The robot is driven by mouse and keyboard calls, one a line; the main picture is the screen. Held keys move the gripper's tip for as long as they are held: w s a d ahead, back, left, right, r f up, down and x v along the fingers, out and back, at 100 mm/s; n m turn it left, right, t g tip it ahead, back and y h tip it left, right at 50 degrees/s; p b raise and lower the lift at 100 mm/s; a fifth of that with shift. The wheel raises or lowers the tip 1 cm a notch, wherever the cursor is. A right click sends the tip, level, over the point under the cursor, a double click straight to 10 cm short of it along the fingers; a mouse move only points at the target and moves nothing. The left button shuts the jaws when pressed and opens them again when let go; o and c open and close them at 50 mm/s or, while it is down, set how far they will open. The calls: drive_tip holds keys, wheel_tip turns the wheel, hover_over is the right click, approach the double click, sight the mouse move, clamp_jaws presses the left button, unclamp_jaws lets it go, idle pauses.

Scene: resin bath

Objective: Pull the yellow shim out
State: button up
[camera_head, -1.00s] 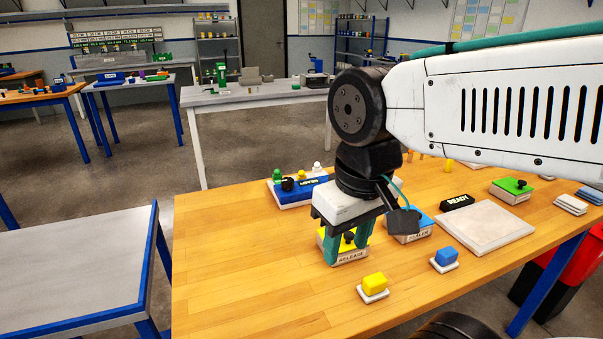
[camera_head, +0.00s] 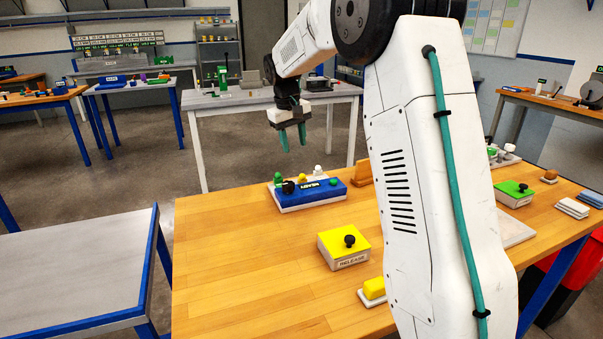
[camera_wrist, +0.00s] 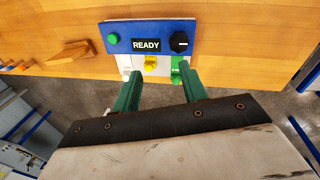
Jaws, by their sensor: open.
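A small yellow piece, which looks like the yellow shim (camera_head: 302,177), stands at the far edge of a blue panel (camera_head: 322,192) on the wooden table. In the wrist view the yellow piece (camera_wrist: 151,63) sits between a white piece (camera_wrist: 124,66) and a green piece (camera_wrist: 177,67). My gripper (camera_head: 293,147) is open and empty, fingers down, above and beyond the panel's far side. In the wrist view the yellow piece shows between the two green fingers, apart from both.
A yellow RELEASE box (camera_head: 343,245) with a black knob stands nearer on the table, with a yellow block (camera_head: 374,288) beside it. The panel carries a black knob (camera_wrist: 181,42) and a green button (camera_wrist: 114,39). My arm hides the table's middle right.

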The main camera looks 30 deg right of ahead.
hover_over(302, 179)
drive_tip(key=a, duration=0.1)
wheel_tip(302, 179, down, 8)
drive_tip(key=f, duration=0.3)
drive_tip(key=d+f, duration=0.1)
drive_tip(key=f, duration=0.4)
drive_tip(key=shift+w+d, duration=0.2)
drive_tip(key=shift+w, duration=0.2)
drive_tip(key=shift+c, duration=0.3)
